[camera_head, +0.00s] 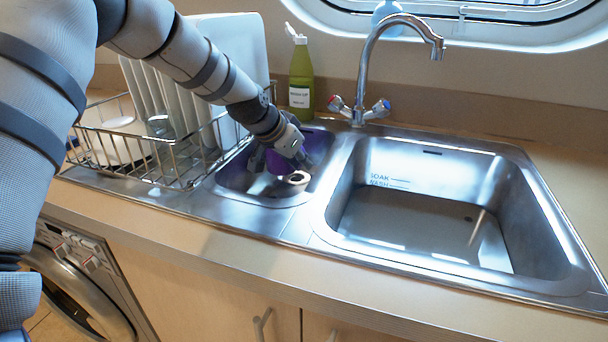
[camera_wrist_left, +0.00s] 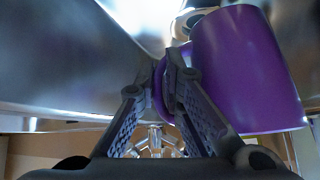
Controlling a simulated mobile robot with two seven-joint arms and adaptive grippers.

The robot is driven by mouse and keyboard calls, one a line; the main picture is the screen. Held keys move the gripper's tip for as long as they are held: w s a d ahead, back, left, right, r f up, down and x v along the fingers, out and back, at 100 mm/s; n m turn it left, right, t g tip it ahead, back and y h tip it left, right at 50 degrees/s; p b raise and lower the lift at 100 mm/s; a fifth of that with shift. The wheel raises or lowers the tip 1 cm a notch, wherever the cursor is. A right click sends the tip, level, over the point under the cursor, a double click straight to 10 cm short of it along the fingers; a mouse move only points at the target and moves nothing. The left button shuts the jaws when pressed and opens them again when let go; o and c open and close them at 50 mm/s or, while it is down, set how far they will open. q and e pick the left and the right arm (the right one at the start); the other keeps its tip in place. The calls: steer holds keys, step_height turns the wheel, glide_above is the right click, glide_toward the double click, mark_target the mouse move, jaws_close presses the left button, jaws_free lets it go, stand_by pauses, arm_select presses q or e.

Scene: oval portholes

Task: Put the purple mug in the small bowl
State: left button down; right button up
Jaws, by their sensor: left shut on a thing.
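The purple mug (camera_head: 281,162) is inside or just over the small bowl (camera_head: 263,199), the smaller basin left of the large sink. It also shows large in the left wrist view (camera_wrist_left: 243,70). My left gripper (camera_head: 302,160) reaches down into the small bowl. In the left wrist view its fingers (camera_wrist_left: 174,75) are closed on the mug's handle, with the mug body to their right. Whether the mug touches the basin floor I cannot tell. My right gripper is not in view.
A pale round-topped item (camera_head: 297,178) is in the small bowl close to the mug. A wire dish rack (camera_head: 176,172) with plates stands left. A green soap bottle (camera_head: 301,80) and the tap (camera_head: 359,75) stand behind. The large sink (camera_head: 425,222) is empty.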

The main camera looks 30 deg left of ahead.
arm_select(q)
steer(key=shift+w+a+f, duration=0.2)
steer(key=shift+w+f, duration=0.05)
steer(key=shift+f, duration=0.05)
step_height(320, 180, down, 3)
steer(key=shift+w+a+f, duration=0.1)
steer(key=shift+w, duration=0.05)
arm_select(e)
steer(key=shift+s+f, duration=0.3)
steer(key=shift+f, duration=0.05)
arm_select(q)
steer(key=c, duration=1.7)
jaws_free()
